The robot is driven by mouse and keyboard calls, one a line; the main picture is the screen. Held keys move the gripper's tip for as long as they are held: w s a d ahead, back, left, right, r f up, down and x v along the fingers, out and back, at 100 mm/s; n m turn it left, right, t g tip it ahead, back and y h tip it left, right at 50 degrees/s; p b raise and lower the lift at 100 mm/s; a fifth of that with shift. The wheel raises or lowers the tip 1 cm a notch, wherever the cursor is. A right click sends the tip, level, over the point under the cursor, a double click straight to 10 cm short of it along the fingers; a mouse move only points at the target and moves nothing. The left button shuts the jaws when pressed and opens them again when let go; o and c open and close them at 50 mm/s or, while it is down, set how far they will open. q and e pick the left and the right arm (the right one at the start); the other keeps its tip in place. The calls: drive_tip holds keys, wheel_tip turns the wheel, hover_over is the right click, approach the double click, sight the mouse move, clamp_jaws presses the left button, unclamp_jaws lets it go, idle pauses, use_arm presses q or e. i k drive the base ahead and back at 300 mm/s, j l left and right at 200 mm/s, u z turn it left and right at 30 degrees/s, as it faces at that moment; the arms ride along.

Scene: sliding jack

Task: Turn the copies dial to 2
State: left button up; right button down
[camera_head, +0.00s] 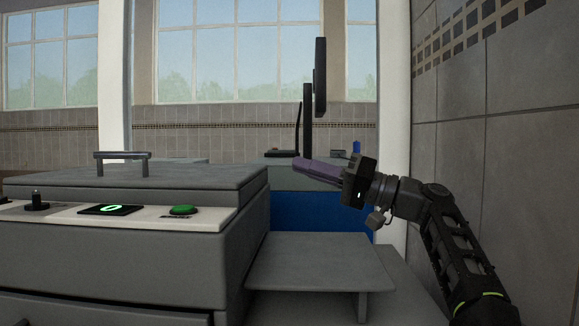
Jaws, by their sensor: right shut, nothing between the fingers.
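The copier (150,250) is a grey machine at the left, with a light control strip along its front top edge. A black knob with an upright peg (37,201), which looks like the dial, stands near the strip's left end; its setting cannot be read. A black display (110,210) beside it shows a green figure that looks like 0. A green button (183,210) is right of the display. My right gripper (299,164) is shut and empty, pointing left above the side tray and right of the copier lid, apart from the controls. My left gripper is not in view.
The closed lid (190,178) has a bar handle (122,157) on top. A grey side tray (310,262) juts out at the copier's right. A monitor (320,78) stands on a blue-fronted desk behind. A tiled wall (500,130) closes off the right side.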

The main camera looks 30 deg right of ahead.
sight(37, 204)
drive_tip(key=k+j, duration=1.25)
